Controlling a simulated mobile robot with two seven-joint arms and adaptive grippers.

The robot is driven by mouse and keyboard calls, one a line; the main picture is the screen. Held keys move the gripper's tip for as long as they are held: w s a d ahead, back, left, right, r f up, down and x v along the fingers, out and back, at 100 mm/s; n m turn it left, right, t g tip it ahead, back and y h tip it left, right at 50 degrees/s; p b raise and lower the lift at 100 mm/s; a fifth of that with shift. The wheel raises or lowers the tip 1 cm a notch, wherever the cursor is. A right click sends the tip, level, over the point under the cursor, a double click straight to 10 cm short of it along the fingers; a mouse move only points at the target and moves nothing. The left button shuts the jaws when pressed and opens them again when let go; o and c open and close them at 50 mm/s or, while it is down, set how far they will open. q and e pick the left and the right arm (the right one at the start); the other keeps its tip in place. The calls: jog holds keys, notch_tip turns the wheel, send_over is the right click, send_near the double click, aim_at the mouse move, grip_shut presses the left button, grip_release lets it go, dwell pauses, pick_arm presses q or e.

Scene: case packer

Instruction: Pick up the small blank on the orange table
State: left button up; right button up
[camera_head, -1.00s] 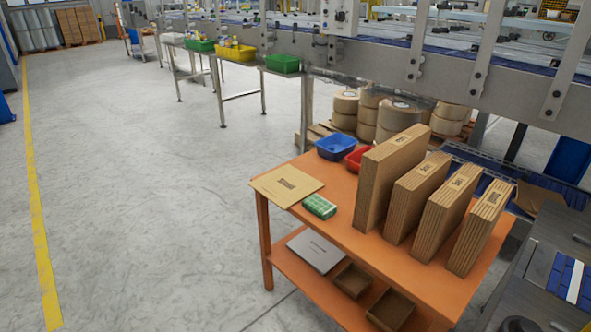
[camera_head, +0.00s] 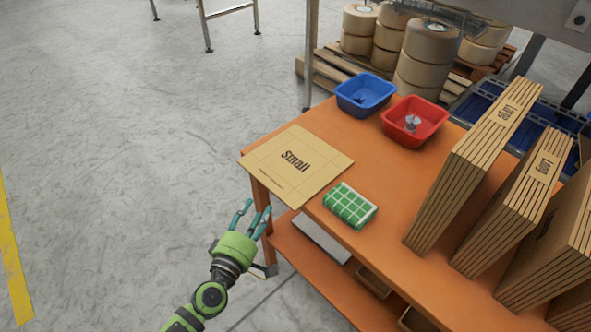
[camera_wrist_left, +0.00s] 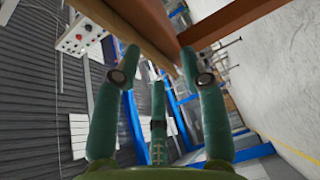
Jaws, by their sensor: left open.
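The small blank (camera_head: 295,166) is a flat tan cardboard sheet marked "Small". It lies on the far left corner of the orange table (camera_head: 392,180), and its left corner reaches the table edge. My left gripper (camera_head: 254,207) is open and empty, in front of and below the blank's near left edge in the head view, apart from it. In the left wrist view my left gripper's fingers (camera_wrist_left: 155,85) are spread with nothing between them. A brown and orange edge, likely the table's, shows beyond them. My right gripper is not in view.
A green checked cloth (camera_head: 350,205) lies right of the blank. A blue bin (camera_head: 366,93) and a red bin (camera_head: 415,121) stand behind. Bundles of upright cardboard (camera_head: 475,165) fill the right side. The lower shelf (camera_head: 310,262) holds flat items. Floor at left is clear.

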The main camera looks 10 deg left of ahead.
aim_at(267, 186)
pick_arm(q)
jog(key=shift+n+t, duration=0.4)
jog(key=shift+n, duration=0.3)
jog(key=w, duration=0.2)
jog(key=w+d+r, duration=0.1)
jog(key=w, duration=0.1)
jog(key=w+r, duration=0.1)
jog(key=w, duration=0.2)
jog(key=shift+d+r, duration=0.15)
jog(key=shift+r, duration=0.1)
grip_shut()
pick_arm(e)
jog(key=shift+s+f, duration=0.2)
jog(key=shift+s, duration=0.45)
